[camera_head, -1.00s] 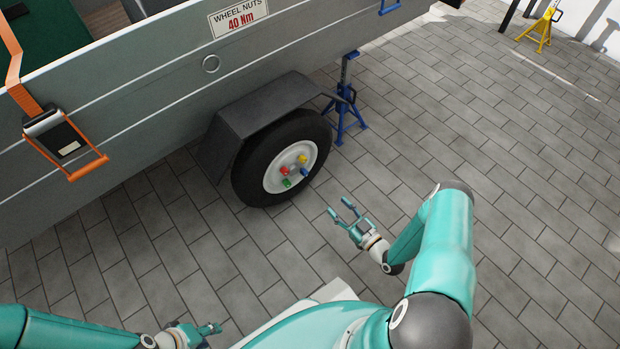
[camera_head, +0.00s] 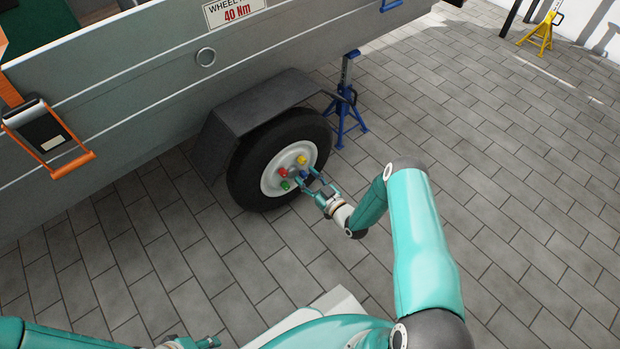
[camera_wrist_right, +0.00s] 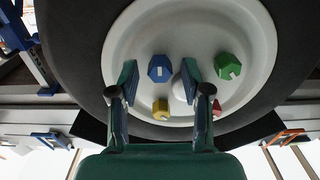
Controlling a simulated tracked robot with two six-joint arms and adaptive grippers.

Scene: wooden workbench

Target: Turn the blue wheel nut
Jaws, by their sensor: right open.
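The blue wheel nut (camera_wrist_right: 160,68) sits on the white wheel rim (camera_wrist_right: 252,22). In the head view the blue nut (camera_head: 305,175) shows beside the right gripper's fingers. My right gripper (camera_head: 310,178) is open in front of the wheel. In the right wrist view its fingers (camera_wrist_right: 159,76) appear on either side of the blue nut, with a gap to each; I cannot tell how deep they reach. A green nut (camera_wrist_right: 228,66), a yellow nut (camera_wrist_right: 160,108) and a partly hidden red nut (camera_wrist_right: 217,109) share the rim. My left gripper (camera_head: 208,342) is at the bottom edge, its jaws unclear.
The black tire (camera_head: 246,178) sits under the grey fender (camera_head: 228,126) of the trailer (camera_head: 130,100). A blue jack stand (camera_head: 346,105) stands just behind the wheel to the right. An orange-handled ratchet strap (camera_head: 45,140) hangs at left. The paved floor (camera_head: 490,140) at right is open.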

